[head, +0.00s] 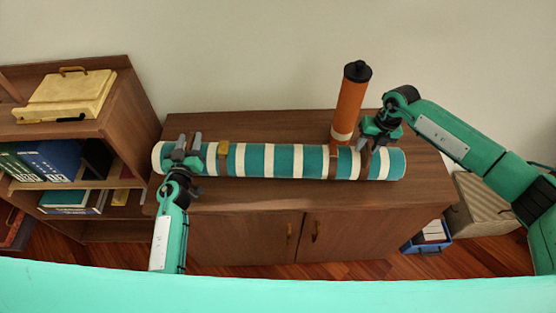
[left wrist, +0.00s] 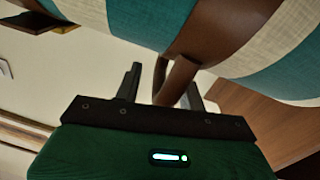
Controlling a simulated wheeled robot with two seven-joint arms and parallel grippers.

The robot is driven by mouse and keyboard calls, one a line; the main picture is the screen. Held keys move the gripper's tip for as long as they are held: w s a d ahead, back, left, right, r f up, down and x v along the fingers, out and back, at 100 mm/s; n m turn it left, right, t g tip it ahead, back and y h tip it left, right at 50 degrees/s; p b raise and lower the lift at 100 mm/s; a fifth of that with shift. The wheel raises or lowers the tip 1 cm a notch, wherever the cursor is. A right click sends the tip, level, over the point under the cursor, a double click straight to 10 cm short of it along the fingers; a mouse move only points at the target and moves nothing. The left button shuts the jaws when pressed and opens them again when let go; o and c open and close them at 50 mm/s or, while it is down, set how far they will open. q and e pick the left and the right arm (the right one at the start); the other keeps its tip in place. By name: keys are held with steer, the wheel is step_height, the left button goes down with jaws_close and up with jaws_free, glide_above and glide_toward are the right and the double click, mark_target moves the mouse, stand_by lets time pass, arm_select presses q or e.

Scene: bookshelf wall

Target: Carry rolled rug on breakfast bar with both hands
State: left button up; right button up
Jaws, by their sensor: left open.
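The rolled rug (head: 283,160), striped teal and cream with brown straps, lies lengthwise on the brown wooden cabinet top (head: 230,121). In the left wrist view the rug (left wrist: 110,18) fills the top, and a brown strap handle (left wrist: 178,80) shows between the fingers. My left gripper (head: 188,143) is open at the rug's left end; its fingers also show in the left wrist view (left wrist: 163,85), on either side of the handle. My right gripper (head: 374,148) is at the rug's right part, near a brown strap; its jaw opening is too small to judge.
An orange cylinder (head: 350,105) with a black top stands behind the rug, close to my right gripper. A bookshelf (head: 122,105) with books and a yellow case (head: 66,95) stands left. A blue bin (head: 428,245) and a beige box (head: 487,207) are on the floor at right.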

arm_select(q)
steer(key=shift+c, duration=0.4)
arm_select(e)
steer(key=shift+c, duration=0.5)
arm_select(q)
jaws_close()
arm_select(e)
jaws_close()
arm_select(q)
steer(key=shift+r, duration=0.15)
arm_select(e)
steer(key=shift+w+r, duration=0.1)
steer(key=shift+r, duration=0.1)
arm_select(q)
steer(key=shift+w, duration=0.1)
arm_select(e)
steer(key=shift+w, duration=0.1)
